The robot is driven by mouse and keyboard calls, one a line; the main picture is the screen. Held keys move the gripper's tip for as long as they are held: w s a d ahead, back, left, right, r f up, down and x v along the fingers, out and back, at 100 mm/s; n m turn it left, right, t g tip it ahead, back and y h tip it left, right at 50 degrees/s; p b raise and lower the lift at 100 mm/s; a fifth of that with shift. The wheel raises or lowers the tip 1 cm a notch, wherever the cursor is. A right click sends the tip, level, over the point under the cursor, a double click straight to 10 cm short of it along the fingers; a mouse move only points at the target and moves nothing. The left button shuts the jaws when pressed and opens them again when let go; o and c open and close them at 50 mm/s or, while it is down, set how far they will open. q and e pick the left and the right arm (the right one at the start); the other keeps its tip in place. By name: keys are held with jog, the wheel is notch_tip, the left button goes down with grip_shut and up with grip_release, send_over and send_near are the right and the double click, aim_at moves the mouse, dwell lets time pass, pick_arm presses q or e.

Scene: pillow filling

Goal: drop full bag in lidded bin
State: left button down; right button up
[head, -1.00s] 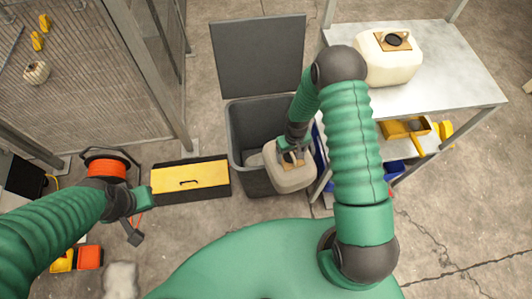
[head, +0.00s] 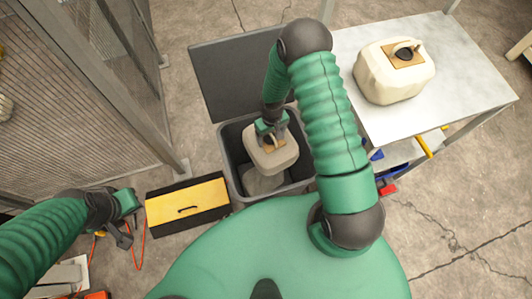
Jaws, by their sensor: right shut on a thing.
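The grey bin (head: 233,166) stands ahead of me with its dark lid (head: 222,72) swung open at the back. My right gripper (head: 270,137) is shut on the top of a cream bag (head: 273,158), which hangs over or inside the bin's mouth. A paler grey shape (head: 262,182) shows inside the bin below the bag; I cannot tell what it is. My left gripper (head: 128,215) is at the left, away from the bin, and its fingers are too unclear to read.
A similar cream bag (head: 388,78) with a brown top patch sits on the metal table (head: 455,75) at right. A yellow-topped black toolbox (head: 187,200) lies left of the bin. A mesh fence (head: 75,75) stands at far left.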

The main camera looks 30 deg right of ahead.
aim_at(271, 142)
jog(key=shift+d+f+b, duration=0.1)
jog(key=shift+f+b, duration=0.2)
jog(key=shift+f, duration=0.15)
notch_tip(271, 142, down, 4)
jog(key=b, duration=0.3)
jog(key=shift+f+b, duration=0.2)
jog(key=shift+b, duration=0.15)
jog(key=shift+a+f+b, duration=0.2)
jog(key=shift+f+b, duration=0.1)
jog(key=shift+f, duration=0.05)
jog(key=shift+d+r, duration=0.1)
jog(key=o, duration=1.9)
jog(key=shift+s+d, duration=0.1)
jog(key=shift+o, duration=1.1)
notch_tip(271, 142, up, 17)
jog(key=shift+f+p, duration=0.15)
jog(key=shift+p, duration=0.7)
